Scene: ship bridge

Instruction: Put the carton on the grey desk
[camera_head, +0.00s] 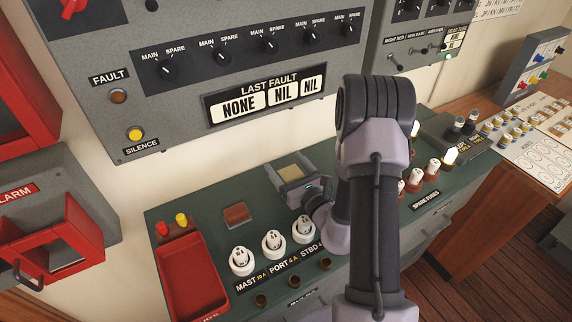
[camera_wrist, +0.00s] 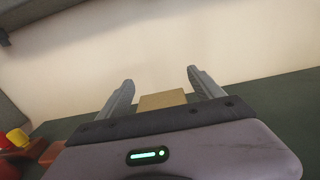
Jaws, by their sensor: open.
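The likely carton, a small tan box (camera_head: 291,172), stands on the green-topped cabinet (camera_head: 208,225) near the wall. My gripper (camera_head: 292,174) is low over the cabinet top at the box. In the wrist view, the tan box (camera_wrist: 162,100) shows between the two spread fingers of my gripper (camera_wrist: 160,76), with a gap on each side. The box's lower part is hidden behind the gripper body. I cannot make out a grey desk for certain in either view.
White fuse holders (camera_head: 273,243) stand in front of my gripper, with a reddish-brown block (camera_head: 236,213) to the left. A red tray (camera_head: 193,280) is at the cabinet's left end. The grey fault panel (camera_head: 200,70) hangs above. A wooden desk (camera_head: 500,190) stands right.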

